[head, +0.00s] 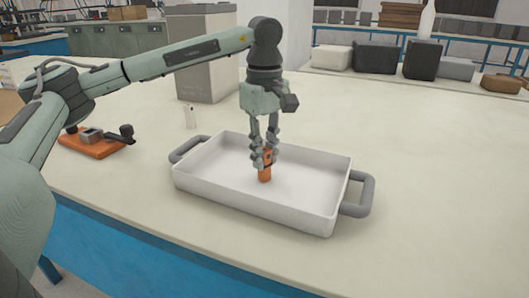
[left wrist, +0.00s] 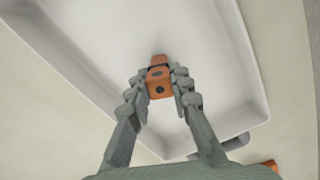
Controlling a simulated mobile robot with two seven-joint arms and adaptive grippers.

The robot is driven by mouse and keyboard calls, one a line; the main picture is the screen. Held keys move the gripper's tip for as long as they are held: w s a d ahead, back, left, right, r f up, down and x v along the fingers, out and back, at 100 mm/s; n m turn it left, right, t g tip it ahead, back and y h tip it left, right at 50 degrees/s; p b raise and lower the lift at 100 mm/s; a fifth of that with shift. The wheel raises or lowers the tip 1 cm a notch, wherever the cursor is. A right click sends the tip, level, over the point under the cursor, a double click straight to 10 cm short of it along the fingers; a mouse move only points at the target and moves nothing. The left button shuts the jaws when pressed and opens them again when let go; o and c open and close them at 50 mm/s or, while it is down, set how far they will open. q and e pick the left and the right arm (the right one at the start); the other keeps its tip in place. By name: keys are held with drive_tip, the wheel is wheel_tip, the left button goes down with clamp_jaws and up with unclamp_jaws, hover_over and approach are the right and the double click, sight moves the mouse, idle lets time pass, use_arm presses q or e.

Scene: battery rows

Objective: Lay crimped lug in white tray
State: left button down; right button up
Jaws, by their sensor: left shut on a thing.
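My left gripper (head: 264,158) is over the white tray (head: 235,205), shut on the orange crimped lug (head: 265,174). The lug hangs upright below the fingertips, inside the tray's rim. I cannot tell whether its lower end touches the tray floor. In the left wrist view, the lug (left wrist: 159,83) sits between the two fingers (left wrist: 160,90), with a dark hole in its near face. The white tray (left wrist: 205,70) fills most of the background there. The tray has grey handles at both ends and holds nothing else that I can see. My right gripper is not in view.
An orange tool-like base with grey blocks (head: 95,142) lies left of the tray, below my left arm. A small pale upright piece (head: 190,116) stands behind the tray. A grey box (head: 208,60) stands further back. The table (head: 430,160) is clear to the right.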

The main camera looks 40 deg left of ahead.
sight(265, 149)
use_arm(q)
drive_tip(key=shift+f, duration=0.1)
drive_tip(key=c, duration=1.4)
unclamp_jaws()
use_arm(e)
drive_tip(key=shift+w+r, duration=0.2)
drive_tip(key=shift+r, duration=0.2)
use_arm(q)
drive_tip(key=shift+r, duration=0.25)
wheel_tip(265, 149, up, 12)
drive_tip(key=p, duration=0.1)
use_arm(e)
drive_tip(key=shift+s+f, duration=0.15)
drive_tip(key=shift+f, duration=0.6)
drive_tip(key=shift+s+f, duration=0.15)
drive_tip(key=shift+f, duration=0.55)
use_arm(q)
drive_tip(key=shift+f, duration=0.1)
